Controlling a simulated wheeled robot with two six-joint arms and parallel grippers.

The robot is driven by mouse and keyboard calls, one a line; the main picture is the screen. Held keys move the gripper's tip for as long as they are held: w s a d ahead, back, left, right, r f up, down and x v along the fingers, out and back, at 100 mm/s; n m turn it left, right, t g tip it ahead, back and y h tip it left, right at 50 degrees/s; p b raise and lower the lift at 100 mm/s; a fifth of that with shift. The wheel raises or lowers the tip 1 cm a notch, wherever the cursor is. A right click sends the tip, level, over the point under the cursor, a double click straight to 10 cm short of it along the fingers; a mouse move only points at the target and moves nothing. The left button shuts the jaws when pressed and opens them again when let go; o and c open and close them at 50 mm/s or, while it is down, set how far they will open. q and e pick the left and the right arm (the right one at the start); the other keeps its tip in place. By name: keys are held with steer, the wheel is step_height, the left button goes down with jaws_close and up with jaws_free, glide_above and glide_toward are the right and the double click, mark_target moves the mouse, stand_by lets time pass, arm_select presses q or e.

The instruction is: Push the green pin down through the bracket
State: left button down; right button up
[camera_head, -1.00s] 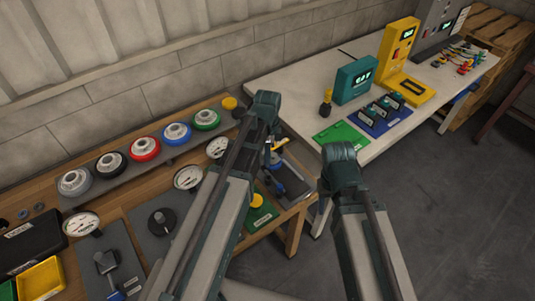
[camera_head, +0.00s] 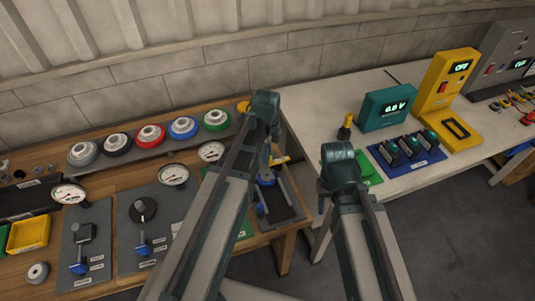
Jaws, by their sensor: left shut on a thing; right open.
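I cannot make out the green pin in the head view, and no part is clearly the bracket. A grey fixture plate with blue parts (camera_head: 283,207) lies at the right end of the wooden bench, with a yellow piece (camera_head: 281,160) behind it. My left gripper (camera_head: 266,172) hangs beyond its forearm, just over this fixture. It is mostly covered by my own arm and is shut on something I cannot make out. I cannot tell whether it touches the fixture. My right gripper is hidden behind its own arm, whose bent joint is in front of the white table (camera_head: 325,95).
The wooden bench (camera_head: 110,180) holds a row of coloured round parts (camera_head: 150,136), gauges (camera_head: 173,174), grey plates with blue-handled valves (camera_head: 142,235) and a yellow bin (camera_head: 28,234). The white table carries a teal meter (camera_head: 387,106) and a yellow device (camera_head: 447,95). Floor between them is open.

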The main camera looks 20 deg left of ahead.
arm_select(q)
steer(key=shift+f, duration=0.1)
steer(key=shift+f+b, duration=1.85)
steer(key=shift+b, duration=0.1)
steer(key=shift+f+b, duration=1.15)
